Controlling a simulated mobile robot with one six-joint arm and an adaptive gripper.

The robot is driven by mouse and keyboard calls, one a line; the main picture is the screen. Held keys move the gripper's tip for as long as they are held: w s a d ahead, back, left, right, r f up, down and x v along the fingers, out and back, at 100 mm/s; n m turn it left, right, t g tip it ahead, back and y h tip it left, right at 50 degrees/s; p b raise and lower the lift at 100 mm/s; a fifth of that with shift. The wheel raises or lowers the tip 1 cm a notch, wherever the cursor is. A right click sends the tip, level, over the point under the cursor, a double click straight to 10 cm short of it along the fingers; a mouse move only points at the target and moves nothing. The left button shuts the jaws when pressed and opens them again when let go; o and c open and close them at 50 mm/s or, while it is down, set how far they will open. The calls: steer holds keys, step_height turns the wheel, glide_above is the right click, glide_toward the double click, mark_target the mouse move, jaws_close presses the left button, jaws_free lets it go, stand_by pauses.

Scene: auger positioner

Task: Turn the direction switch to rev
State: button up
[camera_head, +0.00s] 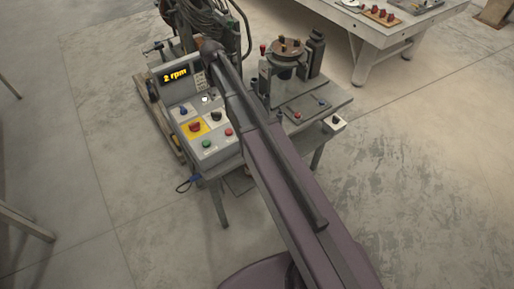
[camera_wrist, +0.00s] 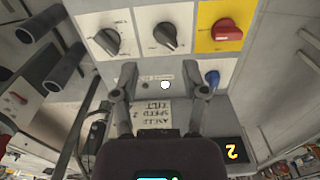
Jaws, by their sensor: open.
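The grey control panel (camera_head: 215,153) carries rotary switches; their labels are too small to read, so I cannot tell which one is the direction switch. In the wrist view, a black knob (camera_wrist: 171,36) on a white plate points up-left to down-right, and another black knob (camera_wrist: 111,41) sits left of it. The first knob also shows in the head view (camera_head: 216,116); the second appears hidden behind my arm there. My gripper (camera_wrist: 166,88) is open and empty, facing the panel, its fingertips below the black knobs in the wrist view, apart from them.
A red switch on a yellow plate (camera_wrist: 227,29), a blue knob (camera_wrist: 212,77) and a white lamp (camera_wrist: 165,85) are close by. Green (camera_head: 206,143) and red (camera_head: 228,132) buttons sit at the panel's front. A display (camera_head: 175,76) reads 2 rpm. A rotary table (camera_head: 287,47) stands right.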

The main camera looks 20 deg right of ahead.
steer(key=s+d+f+m+b, duration=0.1)
steer(key=s+d+f+b, duration=0.1)
steer(key=s, duration=0.5)
steer(key=s+d+f+m+b, duration=0.1)
steer(key=s+d+f+b, duration=0.2)
steer(key=s, duration=0.5)
steer(key=s+d+f+m+b, duration=0.1)
steer(key=s+d, duration=0.3)
steer(key=s, duration=0.4)
steer(key=shift+f+b, duration=0.7)
steer(key=shift+f, duration=0.15)
